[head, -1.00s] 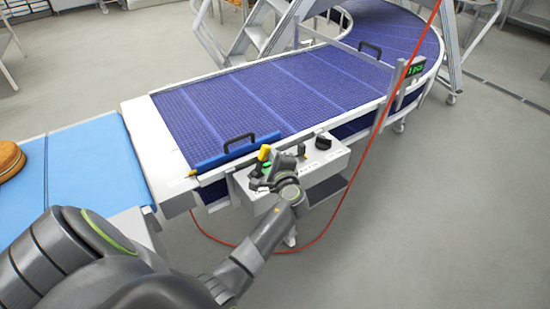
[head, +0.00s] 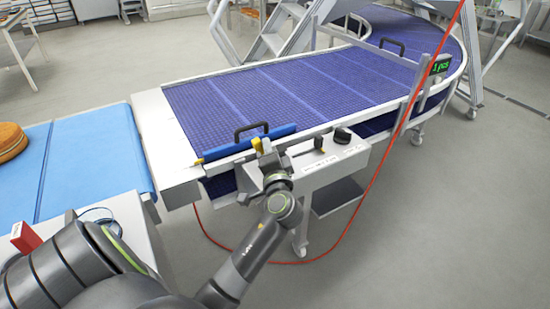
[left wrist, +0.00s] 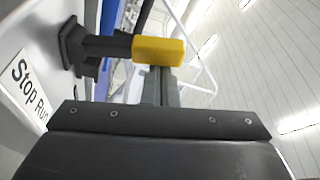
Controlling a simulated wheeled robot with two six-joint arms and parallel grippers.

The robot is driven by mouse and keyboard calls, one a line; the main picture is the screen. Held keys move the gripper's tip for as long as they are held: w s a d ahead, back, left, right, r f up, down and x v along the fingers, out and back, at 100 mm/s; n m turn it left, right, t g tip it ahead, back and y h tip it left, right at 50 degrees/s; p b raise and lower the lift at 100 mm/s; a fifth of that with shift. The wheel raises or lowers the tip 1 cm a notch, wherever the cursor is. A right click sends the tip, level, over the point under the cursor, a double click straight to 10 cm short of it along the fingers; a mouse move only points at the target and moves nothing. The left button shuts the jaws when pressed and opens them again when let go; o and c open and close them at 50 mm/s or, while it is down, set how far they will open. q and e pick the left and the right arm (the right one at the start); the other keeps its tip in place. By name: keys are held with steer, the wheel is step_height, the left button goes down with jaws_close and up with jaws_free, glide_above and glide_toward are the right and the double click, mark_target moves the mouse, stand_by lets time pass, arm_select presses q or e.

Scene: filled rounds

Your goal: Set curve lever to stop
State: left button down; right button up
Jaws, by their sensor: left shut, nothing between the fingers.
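A lever with a yellow grip (head: 256,144) stands at the left end of the grey control box (head: 345,160), on the side of the curved conveyor. In the left wrist view the yellow grip (left wrist: 158,50) sits on a dark shaft that sticks out from the panel. A label reading "Stop" and "Run" (left wrist: 30,88) is beside the lever's base. My left gripper (head: 266,152) is shut and empty, with its fingers (left wrist: 160,85) close to the yellow grip. I cannot tell whether they touch it. My right gripper is not in view.
A dark lever (head: 318,143) and a round black knob (head: 343,135) are farther right on the box. The blue-belted curved conveyor (head: 290,90) lies behind. A red cable (head: 390,145) hangs in front at the right. Open floor lies at lower right.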

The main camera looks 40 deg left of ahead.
arm_select(q)
steer(key=shift+s+a+f+n+y+b, duration=0.15)
steer(key=shift+s+n+b, duration=0.15)
steer(key=shift+n+b, duration=0.25)
steer(key=shift+s+a+f+n+y+b, duration=0.15)
steer(key=shift+s+n+b, duration=0.15)
steer(key=shift+n+b, duration=0.2)
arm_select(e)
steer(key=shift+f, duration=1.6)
arm_select(q)
steer(key=shift+d+r, duration=0.1)
steer(key=shift+r, duration=0.1)
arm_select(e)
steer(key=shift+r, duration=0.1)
